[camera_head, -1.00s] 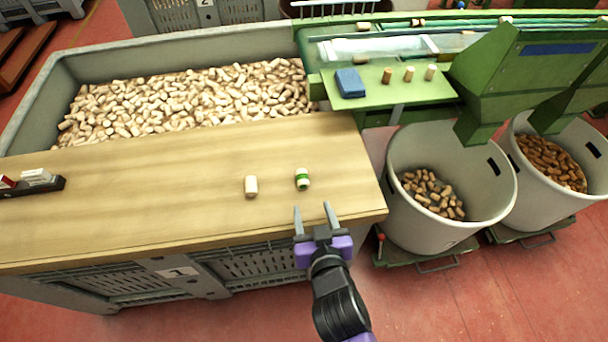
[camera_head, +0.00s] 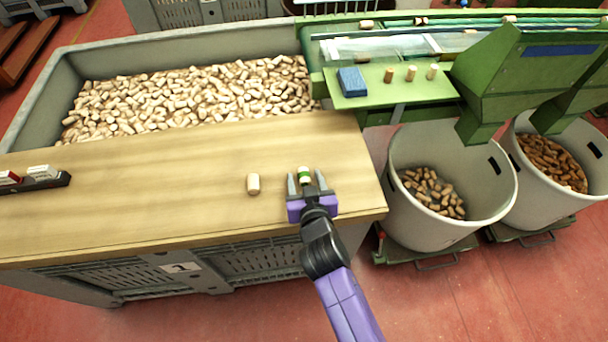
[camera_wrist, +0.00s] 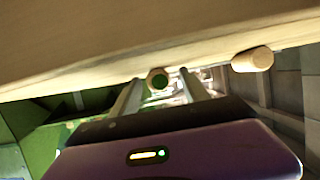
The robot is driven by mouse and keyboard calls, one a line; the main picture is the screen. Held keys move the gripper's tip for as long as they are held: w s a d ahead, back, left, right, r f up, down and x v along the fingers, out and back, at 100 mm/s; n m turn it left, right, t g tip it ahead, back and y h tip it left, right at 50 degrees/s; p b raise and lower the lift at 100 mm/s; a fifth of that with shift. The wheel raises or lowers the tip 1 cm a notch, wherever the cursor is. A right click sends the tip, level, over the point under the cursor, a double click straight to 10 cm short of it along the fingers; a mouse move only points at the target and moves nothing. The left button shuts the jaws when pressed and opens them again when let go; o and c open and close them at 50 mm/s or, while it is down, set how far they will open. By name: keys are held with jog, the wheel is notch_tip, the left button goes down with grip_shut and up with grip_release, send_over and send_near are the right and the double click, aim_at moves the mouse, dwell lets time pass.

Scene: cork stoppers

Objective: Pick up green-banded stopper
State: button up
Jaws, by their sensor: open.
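The green-banded stopper (camera_head: 304,175) lies on the wooden board near its right front part, a pale cork with a green band. My gripper (camera_head: 306,180) is open, with its fingers on either side of the stopper in the head view; its near part is hidden by the gripper. In the wrist view the stopper (camera_wrist: 157,79) shows end-on between the two fingers (camera_wrist: 160,85), with a green rim. I cannot tell whether either finger touches it. A plain stopper (camera_head: 253,184) lies on the board to the left; it also shows in the wrist view (camera_wrist: 252,60).
The wooden board (camera_head: 130,205) is mostly clear. A dark tray (camera_head: 36,182) with small boxes sits at its left. A grey bin (camera_head: 40,110) of corks lies behind. A green machine (camera_head: 415,90) carries a blue block and three corks. Grey tubs (camera_head: 395,205) stand at right.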

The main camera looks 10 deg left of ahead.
grip_shut()
jog(key=shift+r, duration=0.15)
